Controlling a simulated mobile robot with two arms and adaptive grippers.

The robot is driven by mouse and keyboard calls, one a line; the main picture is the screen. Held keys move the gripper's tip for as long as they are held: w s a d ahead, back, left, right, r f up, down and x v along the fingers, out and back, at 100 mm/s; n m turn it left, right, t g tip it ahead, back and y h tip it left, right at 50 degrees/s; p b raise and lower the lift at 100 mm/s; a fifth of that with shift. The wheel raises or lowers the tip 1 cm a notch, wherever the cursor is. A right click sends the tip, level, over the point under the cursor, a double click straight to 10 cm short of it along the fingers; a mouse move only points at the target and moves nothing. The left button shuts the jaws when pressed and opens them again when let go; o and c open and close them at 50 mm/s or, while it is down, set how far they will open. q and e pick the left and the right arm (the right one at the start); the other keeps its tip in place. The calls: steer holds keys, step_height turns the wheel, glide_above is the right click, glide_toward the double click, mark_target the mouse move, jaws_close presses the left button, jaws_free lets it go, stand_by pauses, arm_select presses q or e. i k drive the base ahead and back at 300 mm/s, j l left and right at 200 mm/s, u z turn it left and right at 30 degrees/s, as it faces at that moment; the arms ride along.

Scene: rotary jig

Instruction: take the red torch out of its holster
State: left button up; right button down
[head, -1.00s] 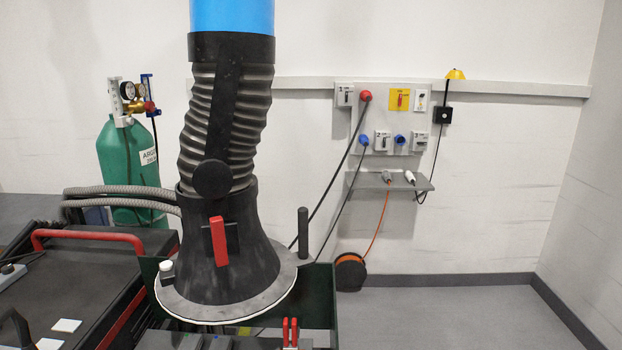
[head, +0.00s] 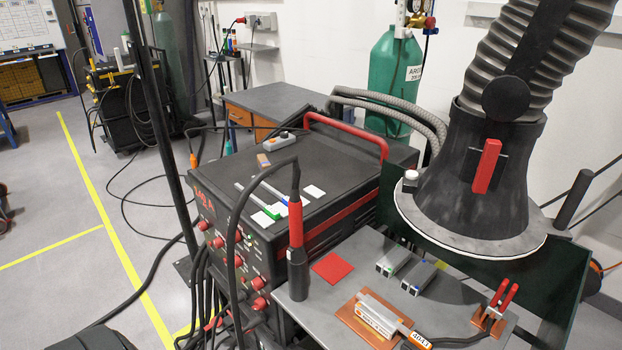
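The red torch (head: 296,223) stands upright in the head view, near the left edge of the small grey bench. Its lower end is inside a black cylindrical holster (head: 298,274), so its tip is hidden. Its black neck points up, and a thick black cable (head: 236,225) arches from the top over to the left and down in front of the welding machine. Neither of my grippers is in view.
The welding machine (head: 330,165) with loose items on top stands behind the torch. The bench (head: 345,290) holds a red square (head: 331,267), grey blocks, a copper plate and red-handled pliers (head: 500,305). A fume hood (head: 470,200) hangs at right.

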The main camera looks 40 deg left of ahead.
mark_target(298, 254)
steer(key=j+u, duration=0.1)
steer(key=u, duration=1.1)
